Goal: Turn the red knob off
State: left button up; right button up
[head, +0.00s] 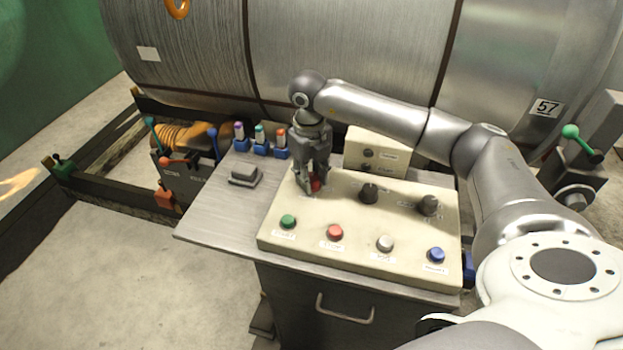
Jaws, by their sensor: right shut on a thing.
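The red knob (316,185) sits at the back left of the cream control panel (325,223), on top of a grey cabinet. My right gripper (314,186) points down over the panel and is shut on the red knob, its fingers on either side. Most of the knob is hidden by the fingers, so its pointer direction cannot be read. My left gripper is not in view.
Two dark knobs (369,193) (429,205) stand right of the red knob. Green (288,221), red (335,232), white (385,243) and blue (436,255) buttons line the front. A small cream box (377,147) stands behind. The cabinet's left top (222,207) is mostly bare.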

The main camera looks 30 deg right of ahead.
aim_at(310, 178)
jog(key=shift+n+b, duration=0.3)
jog(key=shift+n, duration=0.3)
jog(key=o, duration=1)
jog(key=shift+r, duration=0.15)
jog(key=r, duration=1.1)
jog(key=shift+a+r, duration=0.2)
jog(key=shift+r, duration=0.2)
jog(key=shift+f, duration=0.1)
